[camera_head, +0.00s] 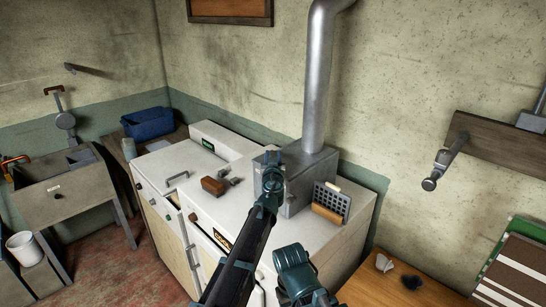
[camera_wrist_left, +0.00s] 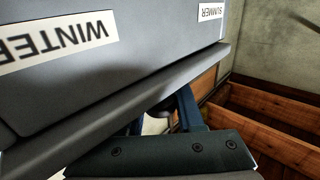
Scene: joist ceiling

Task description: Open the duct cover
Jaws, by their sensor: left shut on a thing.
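The grey metal duct box (camera_head: 299,185) stands on the white cabinet top, under a shiny round pipe. My left gripper (camera_head: 271,163) is at the box's left front side and hides part of it. In the left wrist view, a grey face (camera_wrist_left: 130,45) fills the upper left, with upside-down labels WINTER and SUMMER and a projecting grey lip below. The left gripper's blue finger (camera_wrist_left: 188,108) is under this lip. The gripper is shut on a part of the duct cover; the grip itself is mostly hidden. I cannot make out my right gripper's fingers.
A brown block (camera_head: 213,186) lies on the cabinet left of the box. A dark grid with a wooden handle (camera_head: 327,213) stands at its right. A blue bin (camera_head: 147,123) is at the back left. A wooden table (camera_head: 385,291) is at bottom right.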

